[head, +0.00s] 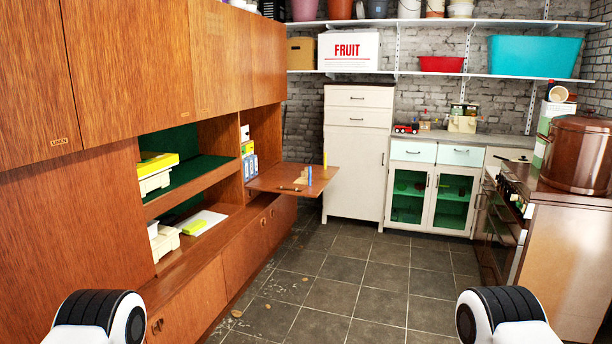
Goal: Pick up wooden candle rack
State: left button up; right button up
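A small light-wood piece (301,180), which looks like the wooden candle rack, sits on the fold-down flap (275,183) of the teak wall unit. A blue upright stick (309,174) stands at it, and a yellow one (325,160) stands just behind to the right. They look like candles, but they are too small to tell whether they are in the rack. Neither gripper is in view. Only rounded white-and-black parts of my two arms show at the bottom corners, well short of the flap.
The teak wall unit (105,205) runs along the left, with its flap jutting into the room. A dark low object (290,189) lies on the flap. The tiled floor (335,290) ahead is open, with small flat spots. A stove and counter with a copper pot (577,155) stand right.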

aim_at(304, 174)
jog(key=i+l+z, duration=0.25)
jog(key=i, duration=0.3)
jog(key=i+z, duration=0.3)
jog(key=i, duration=0.2)
jog(key=i+z, duration=0.1)
jog(key=i, duration=3.2)
jog(key=i+u, duration=0.2)
jog(key=i, duration=0.3)
jog(key=i+l+u, duration=0.15)
jog(key=i, duration=0.35)
jog(key=i+l+u, duration=0.2)
jog(key=i, duration=0.3)
jog(key=i+l+u, duration=0.2)
jog(key=i, duration=0.25)
